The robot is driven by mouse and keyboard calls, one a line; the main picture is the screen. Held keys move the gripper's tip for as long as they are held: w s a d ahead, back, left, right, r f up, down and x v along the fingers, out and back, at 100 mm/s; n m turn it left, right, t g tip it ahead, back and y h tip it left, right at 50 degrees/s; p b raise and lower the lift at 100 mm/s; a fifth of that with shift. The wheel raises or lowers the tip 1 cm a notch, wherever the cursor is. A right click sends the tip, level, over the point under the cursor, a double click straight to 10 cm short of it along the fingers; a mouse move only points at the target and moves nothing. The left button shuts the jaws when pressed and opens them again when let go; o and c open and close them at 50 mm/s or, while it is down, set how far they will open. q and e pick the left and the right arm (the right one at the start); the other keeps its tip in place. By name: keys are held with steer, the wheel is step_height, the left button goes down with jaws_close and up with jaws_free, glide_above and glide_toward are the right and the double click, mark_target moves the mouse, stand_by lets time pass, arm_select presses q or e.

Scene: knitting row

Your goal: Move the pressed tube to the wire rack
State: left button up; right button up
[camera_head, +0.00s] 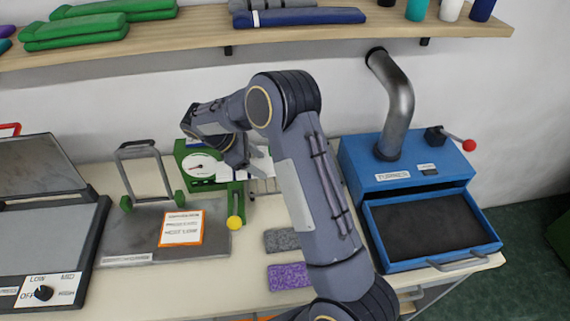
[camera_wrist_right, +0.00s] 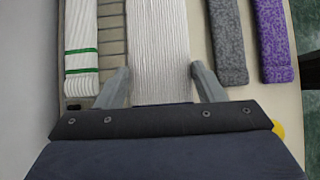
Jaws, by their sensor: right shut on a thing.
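My right gripper (camera_head: 242,165) is in front of the green press with the round dial, and my arm covers much of the area. In the wrist view, my right gripper (camera_wrist_right: 159,70) is shut on a white ribbed flat tube (camera_wrist_right: 157,32), one finger along each side. The tube extends away from the gripper. A grey slatted surface, apparently the wire rack (camera_wrist_right: 112,38), shows just left of the tube; whether they touch is unclear. A second white piece with green bands (camera_wrist_right: 81,55) lies on the rack's left part. My left gripper is not in view.
Grey (camera_head: 282,240) and purple (camera_head: 289,276) flat pieces lie on the table right of the rack. The green press (camera_head: 196,160), a hinged plate (camera_head: 150,232) and a blue machine labelled "TURNER" (camera_head: 400,180) stand around. A shelf (camera_head: 330,38) runs above.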

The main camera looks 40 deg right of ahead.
steer(key=d+f, duration=0.2)
steer(key=d, duration=0.1)
steer(key=d+f+b, duration=0.1)
steer(key=d+f, duration=0.2)
steer(key=w+d+f+b, duration=0.1)
steer(key=d+f, duration=0.1)
steer(key=d, duration=0.2)
steer(key=shift+f, duration=0.25)
steer(key=shift+d+f+b, duration=0.25)
steer(key=shift+d+b, duration=0.05)
steer(key=shift+d+f+b, duration=0.2)
steer(key=shift+f+b, duration=0.35)
steer(key=shift+f, duration=0.4)
steer(key=shift+d+f+b, duration=0.15)
steer(key=shift+f+b, duration=0.4)
steer(key=shift+f, duration=0.4)
steer(key=shift+f, duration=0.15)
steer(key=o, duration=0.9)
steer(key=shift+o, duration=0.2)
